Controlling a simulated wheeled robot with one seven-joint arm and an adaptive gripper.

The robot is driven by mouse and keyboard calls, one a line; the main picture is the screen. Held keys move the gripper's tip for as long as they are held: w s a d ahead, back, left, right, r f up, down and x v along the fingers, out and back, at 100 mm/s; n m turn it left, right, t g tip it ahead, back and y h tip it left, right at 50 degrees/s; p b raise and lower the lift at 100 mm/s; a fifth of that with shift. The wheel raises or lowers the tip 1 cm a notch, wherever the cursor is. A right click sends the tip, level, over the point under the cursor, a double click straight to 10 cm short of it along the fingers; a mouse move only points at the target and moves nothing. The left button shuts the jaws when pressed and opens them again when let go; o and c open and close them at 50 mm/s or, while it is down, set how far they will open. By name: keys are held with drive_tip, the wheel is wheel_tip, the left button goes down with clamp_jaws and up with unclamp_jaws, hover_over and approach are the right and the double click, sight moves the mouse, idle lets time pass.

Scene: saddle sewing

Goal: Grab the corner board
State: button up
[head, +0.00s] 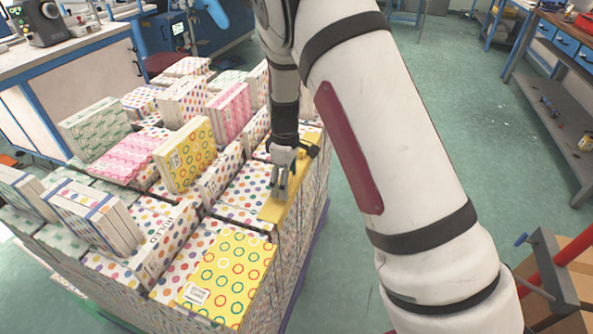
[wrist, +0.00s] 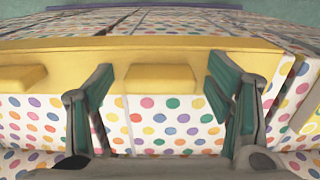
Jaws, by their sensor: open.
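The yellow corner board (head: 272,210) lies along the top right edge of the stack of patterned boxes in the head view. In the wrist view the yellow board (wrist: 150,43) runs across the picture, with raised yellow blocks along its near side. My gripper (head: 280,190) is above the board in the head view, fingers pointing down. In the wrist view my gripper (wrist: 165,88) is open, with one green-padded finger on each side of the middle yellow block (wrist: 160,79). Nothing is held. I cannot tell whether the fingers touch the board. My arm hides part of the stack's far right side.
Boxes with dots, circles and waves fill the stack; a yellow circle-patterned box (head: 228,275) lies at its front. A workbench (head: 75,43) stands behind left. A grey shelf bench (head: 550,120) is at the right. Green floor between is mostly clear.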

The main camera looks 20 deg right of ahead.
drive_tip(key=c, duration=1.4)
drive_tip(key=shift+r, duration=0.1)
